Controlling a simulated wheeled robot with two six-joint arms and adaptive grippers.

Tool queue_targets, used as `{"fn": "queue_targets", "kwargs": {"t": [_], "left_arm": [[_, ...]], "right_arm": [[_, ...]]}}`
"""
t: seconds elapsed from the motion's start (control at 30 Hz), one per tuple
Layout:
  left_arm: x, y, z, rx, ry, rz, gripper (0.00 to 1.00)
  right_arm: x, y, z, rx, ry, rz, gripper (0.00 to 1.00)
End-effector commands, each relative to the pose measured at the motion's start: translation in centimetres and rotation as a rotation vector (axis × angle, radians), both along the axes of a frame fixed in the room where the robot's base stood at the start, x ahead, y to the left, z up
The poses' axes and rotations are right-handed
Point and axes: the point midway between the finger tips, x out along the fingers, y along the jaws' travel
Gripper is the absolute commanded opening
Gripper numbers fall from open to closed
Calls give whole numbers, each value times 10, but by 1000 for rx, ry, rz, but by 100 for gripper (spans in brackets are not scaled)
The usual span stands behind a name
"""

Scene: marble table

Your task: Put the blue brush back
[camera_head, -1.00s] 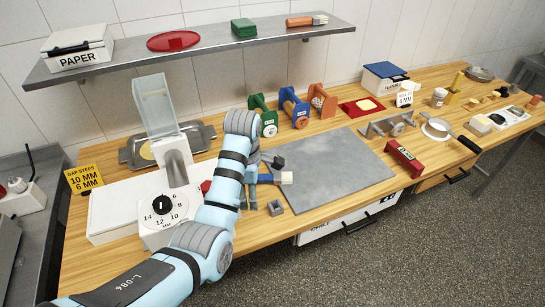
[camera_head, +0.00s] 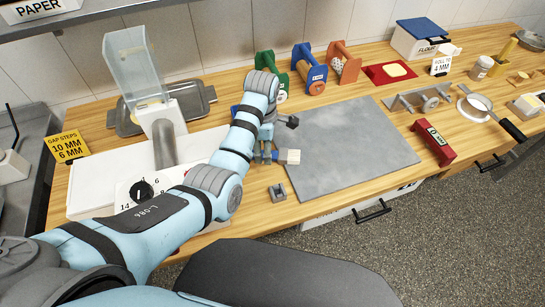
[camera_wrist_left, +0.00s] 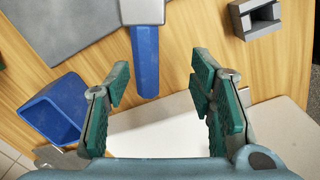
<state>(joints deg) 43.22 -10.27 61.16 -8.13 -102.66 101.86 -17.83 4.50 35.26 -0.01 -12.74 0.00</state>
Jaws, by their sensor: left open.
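The blue brush lies at the left edge of the grey mat (camera_head: 350,150), its pale head (camera_head: 290,156) pointing right in the head view. In the left wrist view its blue handle (camera_wrist_left: 146,65) runs down from the pale head at the top edge. My left gripper (camera_head: 266,155) is just left of the brush head. In the left wrist view its green-padded fingers (camera_wrist_left: 156,88) are open, with the handle's end between their tips in the picture and nothing clamped. I cannot tell the height gap. My right gripper is not in view.
A small grey block (camera_head: 278,192) stands close to the gripper; it also shows in the left wrist view (camera_wrist_left: 255,18). A blue open box-like thing (camera_wrist_left: 52,108) lies left of the fingers. A white dial machine (camera_head: 95,190) and green roller stand (camera_head: 271,72) are nearby. The mat is mostly clear.

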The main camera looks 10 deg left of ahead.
Motion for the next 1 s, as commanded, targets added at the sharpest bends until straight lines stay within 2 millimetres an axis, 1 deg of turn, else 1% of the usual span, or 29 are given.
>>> {"fn": "queue_targets", "kwargs": {"t": [0.1,0.2,0.27,0.37,0.5,0.57,0.8,0.83,1.0], "left_arm": [[5,-1,-19,1,4,0,50],[10,-3,-40,1,3,1,50],[10,-2,-49,1,2,2,50],[10,-2,-53,1,0,1,50],[10,-3,-52,0,0,0,50],[10,-3,-52,0,0,0,42],[10,-3,-51,0,0,1,3],[10,-3,-52,0,0,1,0],[10,-3,-52,0,0,1,0]], "right_arm": [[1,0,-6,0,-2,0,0],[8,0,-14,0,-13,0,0],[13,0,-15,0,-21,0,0],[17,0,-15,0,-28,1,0],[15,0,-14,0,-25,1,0],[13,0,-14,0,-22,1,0],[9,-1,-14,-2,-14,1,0],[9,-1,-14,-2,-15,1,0],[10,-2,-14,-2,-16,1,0]]}}
